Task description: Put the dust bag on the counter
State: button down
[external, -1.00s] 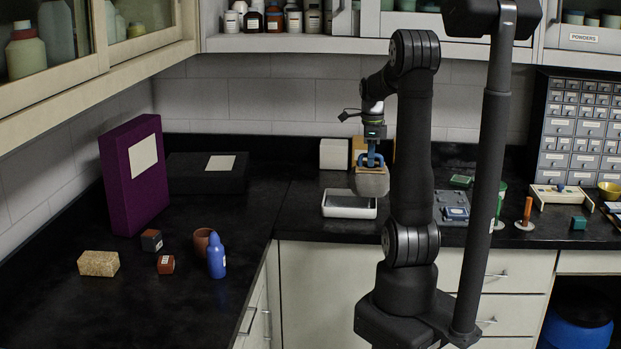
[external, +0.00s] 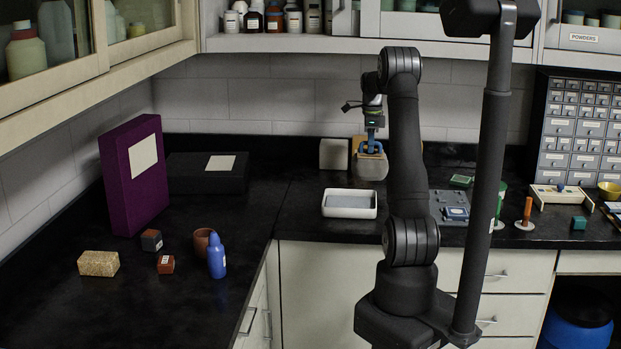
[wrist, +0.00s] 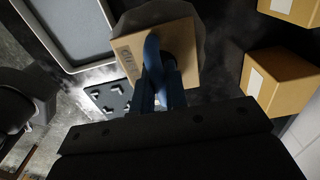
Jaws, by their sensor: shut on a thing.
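The dust bag (external: 371,169) is a grey-brown bag with a tan collar, hanging upright below my gripper (external: 371,149). My gripper's blue fingers are shut on its collar. It is behind and to the right of the white tray; I cannot tell how far its bottom is from the counter. In the wrist view, the blue fingers (wrist: 158,65) are on the tan collar of the dust bag (wrist: 125,55), whose grey body shows partly behind it. The black counter (external: 300,215) runs below and to the left.
The white tray (external: 327,206) with a grey inside stands at the counter's front. Boxes (external: 333,154) stand at the back, near the bag. A grey board (external: 449,199) lies to the right. A purple binder (external: 120,190), small blocks and a blue bottle (external: 216,258) stand left.

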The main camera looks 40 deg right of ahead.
aim_at(370, 158)
jog(key=shift+w+d+f, duration=0.1)
jog(key=shift+w+f, duration=0.05)
jog(key=shift+f, duration=2.45)
jog(key=shift+f, duration=0.1)
jog(key=c, duration=1.5)
grip_release()
jog(key=shift+o, duration=0.3)
notch_tip(370, 158, up, 8)
jog(key=shift+f, duration=0.1)
jog(key=shift+f, duration=0.15)
